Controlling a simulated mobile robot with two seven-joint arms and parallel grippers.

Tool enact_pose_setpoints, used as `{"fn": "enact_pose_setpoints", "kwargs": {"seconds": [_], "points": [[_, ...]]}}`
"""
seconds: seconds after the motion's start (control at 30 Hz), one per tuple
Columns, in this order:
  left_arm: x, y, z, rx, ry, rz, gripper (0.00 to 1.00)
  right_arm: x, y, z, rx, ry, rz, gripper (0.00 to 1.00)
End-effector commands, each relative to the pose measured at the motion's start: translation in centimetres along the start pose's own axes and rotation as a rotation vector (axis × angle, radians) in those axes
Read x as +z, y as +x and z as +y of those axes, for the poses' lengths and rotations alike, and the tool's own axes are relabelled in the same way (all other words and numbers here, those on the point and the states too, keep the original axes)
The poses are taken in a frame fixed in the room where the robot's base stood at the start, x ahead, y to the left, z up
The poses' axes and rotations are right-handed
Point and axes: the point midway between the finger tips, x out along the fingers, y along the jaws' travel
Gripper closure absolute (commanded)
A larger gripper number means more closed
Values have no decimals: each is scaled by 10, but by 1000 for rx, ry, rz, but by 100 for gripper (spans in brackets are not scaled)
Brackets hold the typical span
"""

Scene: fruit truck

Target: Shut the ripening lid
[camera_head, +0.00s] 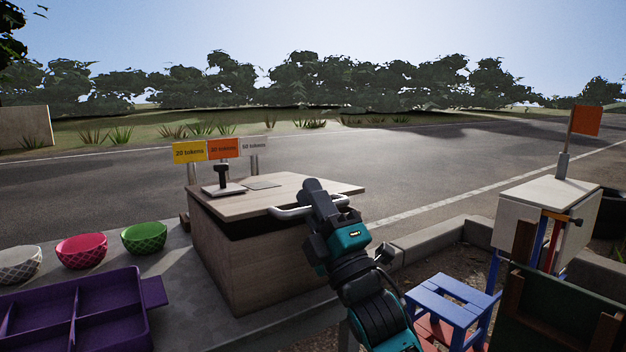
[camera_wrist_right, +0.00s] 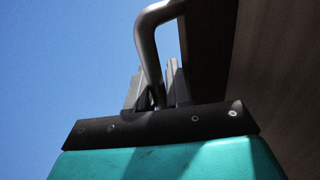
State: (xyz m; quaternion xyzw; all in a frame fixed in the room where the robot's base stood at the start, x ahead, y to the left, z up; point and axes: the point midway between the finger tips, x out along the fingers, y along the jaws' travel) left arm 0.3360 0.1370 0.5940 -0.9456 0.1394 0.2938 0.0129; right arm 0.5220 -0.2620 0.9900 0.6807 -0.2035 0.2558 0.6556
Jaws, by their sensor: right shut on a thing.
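The ripening lid (camera_head: 290,184) is a light wooden panel on top of a wooden box (camera_head: 255,272). A dark gap shows between the lid's near edge and the box, so the lid appears slightly raised there. A grey metal bar handle (camera_head: 284,212) runs along the lid's near edge. My right gripper (camera_head: 319,203) is shut on this handle, and its body hides the middle of the bar. In the right wrist view the bent handle (camera_wrist_right: 148,45) passes between the fingers (camera_wrist_right: 157,90), beside dark wood (camera_wrist_right: 280,75). My left gripper is not in view.
A dark stand (camera_head: 222,183) and a flat plate sit on the lid. Token signs (camera_head: 222,149) stand behind it. Bowls (camera_head: 81,251) and a purple divided tray (camera_head: 139,297) lie left. A blue stool (camera_head: 447,298) and a flagged white box (camera_head: 540,218) stand right.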

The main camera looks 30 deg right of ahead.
Motion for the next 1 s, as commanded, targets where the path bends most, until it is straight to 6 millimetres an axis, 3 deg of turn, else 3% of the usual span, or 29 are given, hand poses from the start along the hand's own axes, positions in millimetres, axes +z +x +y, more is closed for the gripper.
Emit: {"fn": "enact_pose_setpoints", "kwargs": {"seconds": [0.1,0.3,0.8,0.83,1.0], "points": [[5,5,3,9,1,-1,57,0,-15,-7,22,2,1,100],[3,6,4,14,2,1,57,1,-25,-18,23,1,1,100],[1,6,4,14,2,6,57,1,-28,-21,23,0,2,100],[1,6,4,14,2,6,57,1,-28,-21,23,0,2,78],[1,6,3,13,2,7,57,1,-28,-22,21,0,2,61]]}}
